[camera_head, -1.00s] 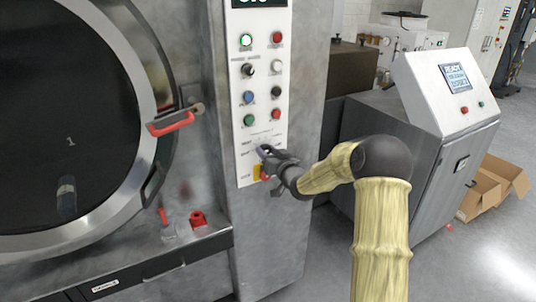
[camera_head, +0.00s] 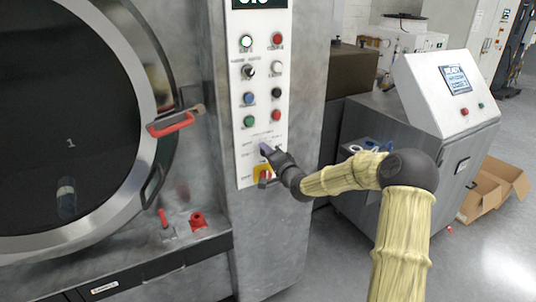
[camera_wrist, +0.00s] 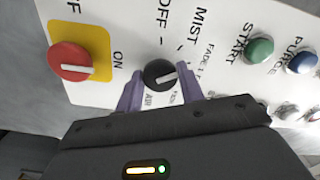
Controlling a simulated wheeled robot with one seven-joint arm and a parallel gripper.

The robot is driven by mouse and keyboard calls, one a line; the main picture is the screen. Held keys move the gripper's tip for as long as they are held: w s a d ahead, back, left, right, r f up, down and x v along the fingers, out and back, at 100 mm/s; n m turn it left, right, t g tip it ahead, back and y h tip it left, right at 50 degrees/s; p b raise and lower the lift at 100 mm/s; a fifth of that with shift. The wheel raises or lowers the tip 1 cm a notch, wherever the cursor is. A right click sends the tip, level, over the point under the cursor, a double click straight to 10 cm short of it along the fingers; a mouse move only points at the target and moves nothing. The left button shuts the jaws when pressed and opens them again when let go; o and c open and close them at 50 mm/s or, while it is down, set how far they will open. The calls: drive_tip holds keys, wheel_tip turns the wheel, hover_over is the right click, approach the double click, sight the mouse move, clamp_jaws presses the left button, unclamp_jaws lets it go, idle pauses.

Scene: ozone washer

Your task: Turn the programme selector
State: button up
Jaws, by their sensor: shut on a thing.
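The programme selector is a black round knob (camera_wrist: 159,73) with a white pointer line in the wrist view. The line runs from the knob's middle toward the right. Labels OFF and MIST lie around its upper side, with smaller print below and to the right. The purple fingers of my gripper (camera_wrist: 160,90) stand on both sides of the knob and are shut on it. In the head view my gripper (camera_head: 268,151) is at the lower part of the white control panel (camera_head: 243,178) and hides the knob.
A red rotary switch on a yellow plate (camera_wrist: 79,36) sits close left of the knob in the wrist view. A green START button (camera_wrist: 259,49) and a blue button (camera_wrist: 301,62) are to the right. A red door handle (camera_head: 171,124) and a grey console (camera_head: 430,150) flank the panel.

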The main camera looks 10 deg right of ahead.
drive_tip(key=shift+m, duration=1.2)
drive_tip(key=shift+d, duration=0.1)
drive_tip(key=shift+f, duration=0.1)
drive_tip(key=o, duration=1)
drive_tip(key=b+v, duration=0.3)
drive_tip(key=v, duration=1.4)
drive_tip(key=shift+s, duration=0.2)
